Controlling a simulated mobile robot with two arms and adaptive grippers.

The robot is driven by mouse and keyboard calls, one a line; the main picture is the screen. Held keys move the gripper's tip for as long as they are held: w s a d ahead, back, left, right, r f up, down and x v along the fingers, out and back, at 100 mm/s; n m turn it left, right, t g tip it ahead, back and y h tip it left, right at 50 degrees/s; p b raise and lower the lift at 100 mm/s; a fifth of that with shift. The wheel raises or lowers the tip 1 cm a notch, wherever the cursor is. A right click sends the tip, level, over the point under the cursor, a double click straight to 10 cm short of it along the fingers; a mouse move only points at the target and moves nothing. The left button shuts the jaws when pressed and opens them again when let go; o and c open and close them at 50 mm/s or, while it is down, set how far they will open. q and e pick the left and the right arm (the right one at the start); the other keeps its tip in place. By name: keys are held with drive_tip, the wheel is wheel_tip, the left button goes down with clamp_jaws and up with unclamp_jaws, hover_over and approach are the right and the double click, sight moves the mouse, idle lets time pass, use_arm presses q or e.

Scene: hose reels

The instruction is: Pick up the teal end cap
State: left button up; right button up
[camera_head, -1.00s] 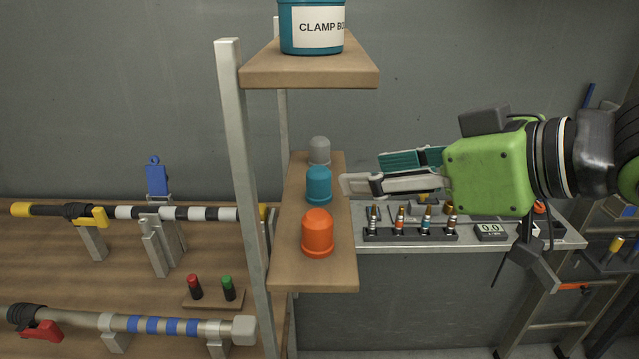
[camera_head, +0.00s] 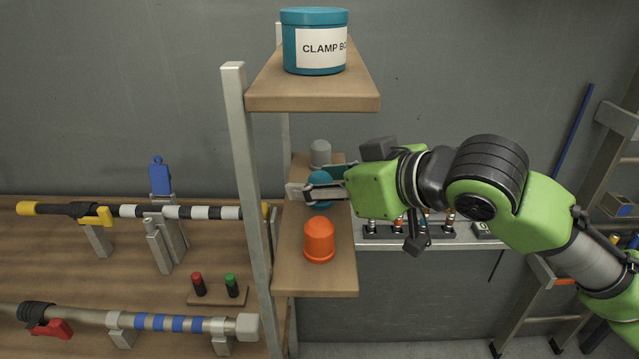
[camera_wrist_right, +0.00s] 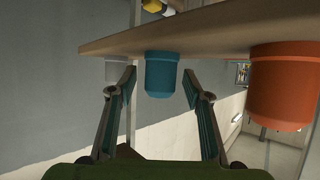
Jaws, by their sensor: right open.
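The teal end cap (camera_head: 320,203) stands on the lower wooden shelf, between a grey cap (camera_head: 320,152) and an orange cap (camera_head: 319,240). My right gripper (camera_head: 312,180) is at the teal cap with its fingers open, one on the near side and one on the far side. The near finger hides part of the cap. In the right wrist view, where the scene looks upside down, the teal cap (camera_wrist_right: 161,75) shows between the two open fingertips (camera_wrist_right: 159,84), with a gap on each side. My left gripper is not in view.
An upper shelf (camera_head: 312,97) with a teal tub (camera_head: 318,42) is above the caps. A metal post (camera_head: 245,190) stands left of the lower shelf (camera_head: 315,279). A rack of small fittings (camera_head: 385,235) is behind my right arm.

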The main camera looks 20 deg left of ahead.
drive_tip(key=shift+d, duration=0.1)
drive_tip(key=c, duration=1.1)
